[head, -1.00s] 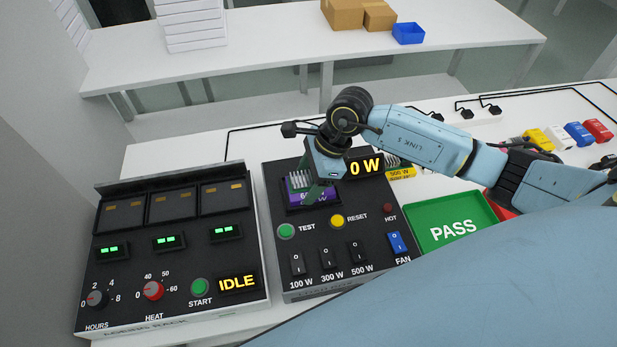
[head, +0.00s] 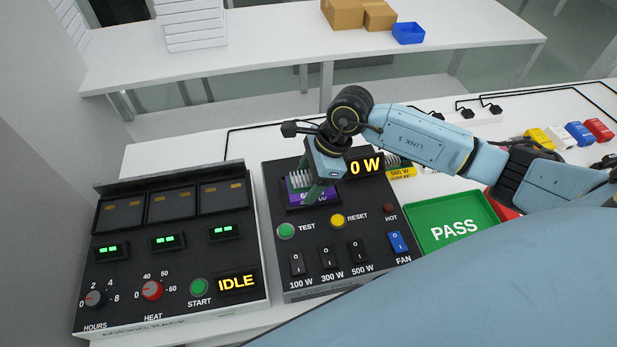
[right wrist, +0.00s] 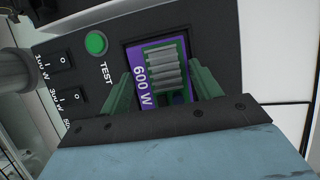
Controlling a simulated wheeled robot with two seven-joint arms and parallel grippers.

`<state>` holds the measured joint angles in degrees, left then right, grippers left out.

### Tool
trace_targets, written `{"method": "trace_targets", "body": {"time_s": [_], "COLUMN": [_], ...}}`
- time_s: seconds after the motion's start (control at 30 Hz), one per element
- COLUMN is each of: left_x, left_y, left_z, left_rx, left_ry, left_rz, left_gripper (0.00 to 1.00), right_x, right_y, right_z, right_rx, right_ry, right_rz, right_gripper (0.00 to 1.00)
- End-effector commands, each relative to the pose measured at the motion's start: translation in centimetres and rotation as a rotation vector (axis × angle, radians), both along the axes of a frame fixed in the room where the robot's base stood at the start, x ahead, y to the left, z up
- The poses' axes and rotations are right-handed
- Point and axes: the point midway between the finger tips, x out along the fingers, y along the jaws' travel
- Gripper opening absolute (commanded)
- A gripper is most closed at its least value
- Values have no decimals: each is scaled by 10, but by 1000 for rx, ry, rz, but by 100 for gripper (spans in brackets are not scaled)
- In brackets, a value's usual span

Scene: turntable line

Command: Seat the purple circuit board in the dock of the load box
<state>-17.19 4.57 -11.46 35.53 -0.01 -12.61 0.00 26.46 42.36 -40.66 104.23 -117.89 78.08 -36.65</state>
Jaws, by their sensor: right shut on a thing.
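The purple circuit board (head: 312,198), marked 600 W with a grey finned heat sink, is at the dock at the upper left of the black load box (head: 310,248). My right gripper (head: 316,186) is shut on the board from above. In the right wrist view, its green fingers (right wrist: 163,86) flank the heat sink, and the purple face (right wrist: 141,88) lies within the dark dock frame. I cannot tell whether the board is fully down, as the gripper hides part of it. The load box display (head: 366,166) reads 0 W. My left gripper is not in view.
An aging rack (head: 160,275) with an IDLE display stands to the left. A green PASS tray (head: 455,240) lies right of the load box, with a red tray (head: 503,205) partly hidden behind my arm. A yellow board (head: 402,173) sits behind the box. Switches and buttons line its front.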

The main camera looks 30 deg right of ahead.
Motion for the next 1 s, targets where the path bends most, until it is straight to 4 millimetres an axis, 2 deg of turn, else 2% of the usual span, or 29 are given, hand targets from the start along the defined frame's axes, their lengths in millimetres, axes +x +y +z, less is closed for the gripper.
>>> {"method": "trace_targets", "body": {"time_s": [0.03,0.07,0.23,0.5,0.63,0.77,1.0], "left_x": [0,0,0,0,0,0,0], "left_y": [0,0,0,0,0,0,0], "left_z": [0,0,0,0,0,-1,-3], "left_rx": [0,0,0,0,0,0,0], "left_ry": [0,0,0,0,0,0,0], "left_rz": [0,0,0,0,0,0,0], "left_gripper": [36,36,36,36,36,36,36], "right_x": [0,0,0,0,0,-2,-7], "right_y": [0,0,0,-1,-5,-13,-34], "right_z": [1,1,0,0,9,31,81], "right_rx": [1,1,1,-1,-2,-4,-4], "right_ry": [-1,-1,-1,0,-3,-6,-7], "right_rz": [0,0,0,0,-2,0,-1], "right_gripper": [35,67,89,89,89,89,89]}}
